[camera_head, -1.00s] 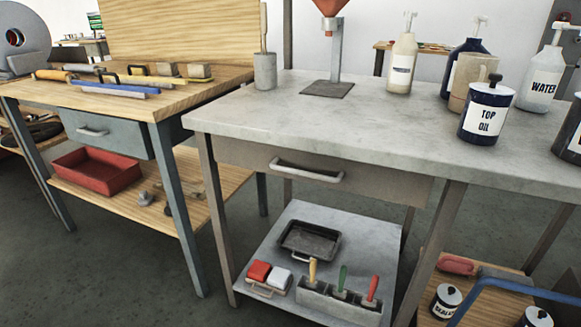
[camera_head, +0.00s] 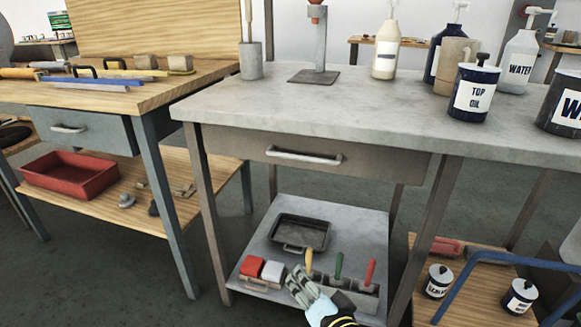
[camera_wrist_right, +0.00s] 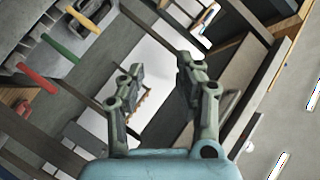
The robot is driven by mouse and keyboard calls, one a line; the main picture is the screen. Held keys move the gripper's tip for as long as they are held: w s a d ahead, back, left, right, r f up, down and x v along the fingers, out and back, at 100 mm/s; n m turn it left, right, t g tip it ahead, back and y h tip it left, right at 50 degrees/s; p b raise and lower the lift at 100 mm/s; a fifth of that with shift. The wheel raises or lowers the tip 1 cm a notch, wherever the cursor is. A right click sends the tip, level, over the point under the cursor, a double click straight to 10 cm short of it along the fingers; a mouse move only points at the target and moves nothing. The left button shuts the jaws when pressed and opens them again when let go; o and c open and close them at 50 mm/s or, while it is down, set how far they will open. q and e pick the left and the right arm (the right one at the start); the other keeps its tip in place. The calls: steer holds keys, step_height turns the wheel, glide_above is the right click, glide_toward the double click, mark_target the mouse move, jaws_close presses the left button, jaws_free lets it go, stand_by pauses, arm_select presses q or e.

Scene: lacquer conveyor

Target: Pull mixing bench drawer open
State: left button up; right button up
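The grey-topped mixing bench (camera_head: 330,105) stands in the middle of the head view. Its drawer (camera_head: 370,165) sits under the top, front flush with the frame, and looks shut. A pale bar handle (camera_head: 305,157) is fixed on the drawer front. My right gripper (camera_head: 298,277) shows at the bottom of the head view, below the handle and apart from it, in front of the lower shelf. In the right wrist view its two fingers (camera_wrist_right: 160,88) stand apart with nothing held between them. My left gripper is out of view.
The lower shelf (camera_head: 255,255) holds a black tray (camera_head: 300,233), red and white blocks and a rack of coloured-handled tools. A wooden bench (camera_head: 100,100) with a blue-grey drawer stands at left. Labelled pots such as the top oil pot (camera_head: 474,90) stand on the mixing bench.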

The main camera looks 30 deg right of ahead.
steer(key=w+d+r+m+t+h, duration=0.15)
steer(key=w+r+m, duration=0.25)
steer(key=r, duration=0.4)
steer(key=m+t+h+b, duration=0.1)
steer(key=m+t+h, duration=0.1)
steer(key=m+h, duration=0.35)
glide_toward(301, 158)
steer(key=shift+m+y, duration=0.25)
steer(key=shift+y, duration=0.05)
steer(key=x, duration=1)
steer(key=shift+w+d+f, duration=0.1)
steer(key=shift+w+d, duration=0.05)
steer(key=shift+d, duration=0.1)
jaws_close()
